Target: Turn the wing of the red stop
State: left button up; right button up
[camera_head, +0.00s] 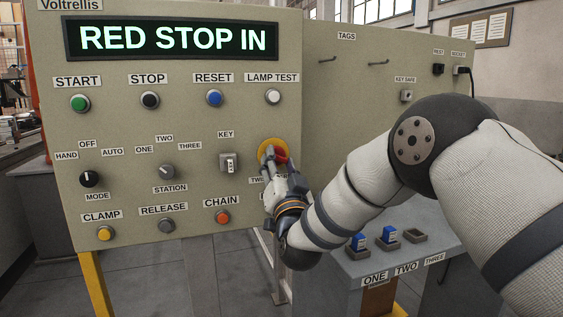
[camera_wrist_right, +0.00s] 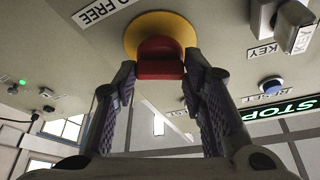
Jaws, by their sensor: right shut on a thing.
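The red stop (camera_head: 281,157) is a red knob on a yellow round plate (camera_head: 266,147), set in the panel right of the key switch. In the right wrist view its red wing (camera_wrist_right: 160,68) stands out from the yellow plate (camera_wrist_right: 150,25). My right gripper (camera_head: 276,169) reaches up to it from below. In the wrist view the fingers of my right gripper (camera_wrist_right: 159,75) stand on both sides of the wing, shut on it. The gripper hides part of the stop and its label in the head view. The display (camera_head: 172,38) reads RED STOP IN. My left gripper is not in view.
The key switch (camera_head: 229,163) sits close left of the stop, with the orange CHAIN button (camera_head: 222,217) below it. Blue pieces (camera_head: 389,234) stand in slots on the grey ledge (camera_head: 440,238) at the lower right. The panel right of my gripper has tag hooks (camera_head: 378,63).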

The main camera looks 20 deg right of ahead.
jog(key=shift+m+g+h, duration=0.3)
jog(key=shift+m+h, duration=0.3)
jog(key=shift+m, duration=0.8)
jog(key=shift+a, duration=0.1)
jog(key=o, duration=1.2)
jog(key=shift+c, duration=0.2)
jog(key=v, duration=1.2)
jog(key=shift+w, duration=0.1)
